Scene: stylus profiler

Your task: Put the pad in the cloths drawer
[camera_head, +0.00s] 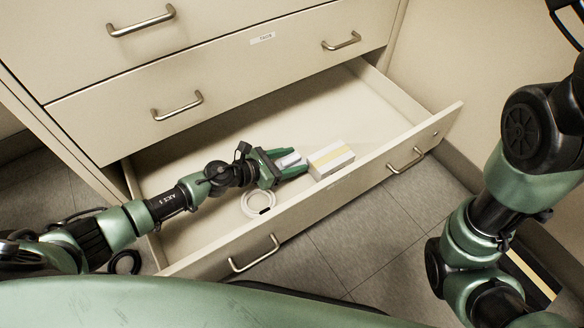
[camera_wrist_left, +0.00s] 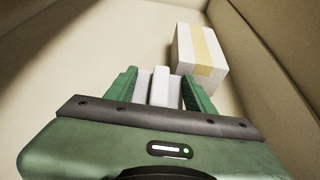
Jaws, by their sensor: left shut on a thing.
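My left gripper (camera_head: 289,164) is inside the open drawer (camera_head: 190,152), low over its floor. It is shut on a small white and grey pad (camera_head: 290,159). The pad also shows between the green fingers in the left wrist view (camera_wrist_left: 160,88). I cannot tell whether the pad touches the drawer floor. The drawer's own label is not readable in these views. My right arm shows at the right of the head view, but its gripper is out of the picture.
A white box with a yellow band (camera_head: 331,159) lies in the drawer just right of my left gripper. A white ring-shaped coil (camera_head: 258,202) lies near the drawer's front wall. Closed drawers (camera_head: 215,75) are above. The back of the open drawer is clear.

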